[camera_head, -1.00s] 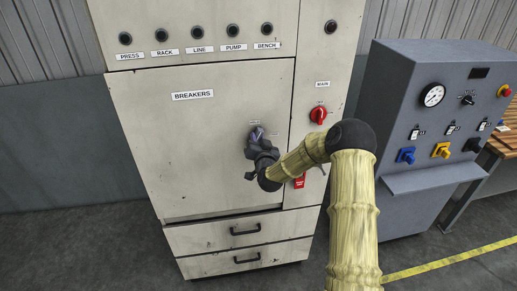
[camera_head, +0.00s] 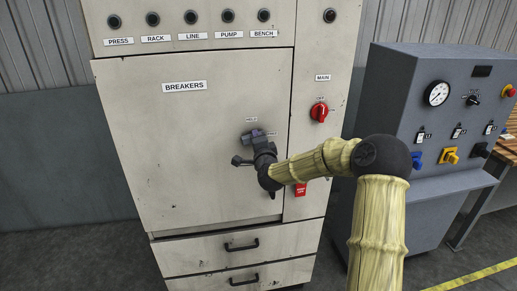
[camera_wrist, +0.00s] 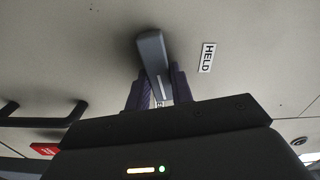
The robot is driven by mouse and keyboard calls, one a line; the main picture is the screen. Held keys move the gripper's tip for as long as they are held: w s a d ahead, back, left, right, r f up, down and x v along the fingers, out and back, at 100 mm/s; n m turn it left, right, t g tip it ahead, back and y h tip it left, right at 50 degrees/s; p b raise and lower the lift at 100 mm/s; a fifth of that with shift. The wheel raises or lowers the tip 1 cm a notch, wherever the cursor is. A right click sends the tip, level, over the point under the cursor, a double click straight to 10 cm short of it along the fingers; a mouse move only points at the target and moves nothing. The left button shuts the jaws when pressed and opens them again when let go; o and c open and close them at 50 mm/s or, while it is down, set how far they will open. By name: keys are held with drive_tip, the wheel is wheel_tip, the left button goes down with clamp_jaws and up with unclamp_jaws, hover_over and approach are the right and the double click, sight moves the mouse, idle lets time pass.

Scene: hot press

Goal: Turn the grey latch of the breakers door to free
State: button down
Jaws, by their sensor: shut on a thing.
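The breakers door (camera_head: 170,140) is a large pale panel, shut in its cabinet. The grey latch (camera_head: 249,134) sits near its right edge, below the HELD label (camera_head: 251,119); a smaller label to its right is too small to read. My gripper (camera_head: 259,142) is at the latch and covers part of it. In the wrist view the latch (camera_wrist: 152,52) stands out from the panel between the two dark fingers of my gripper (camera_wrist: 160,90), which are shut on it. The latch lies roughly level, crosswise to the side where HELD (camera_wrist: 207,57) stands.
A red main switch (camera_head: 319,112) and a red tag (camera_head: 300,189) are on the narrow panel at right. Two drawers with dark handles (camera_head: 242,246) lie below. A grey console (camera_head: 400,110) stands at right, behind my arm. Floor at left is clear.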

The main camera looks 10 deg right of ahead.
drive_tip(key=shift+f+m+b, duration=0.2)
drive_tip(key=shift+m+b, duration=0.8)
drive_tip(key=shift+m, duration=0.2)
drive_tip(key=c, duration=1.2)
unclamp_jaws()
drive_tip(key=s+b, duration=0.3)
drive_tip(key=s, duration=1.4)
drive_tip(key=shift+s, duration=0.2)
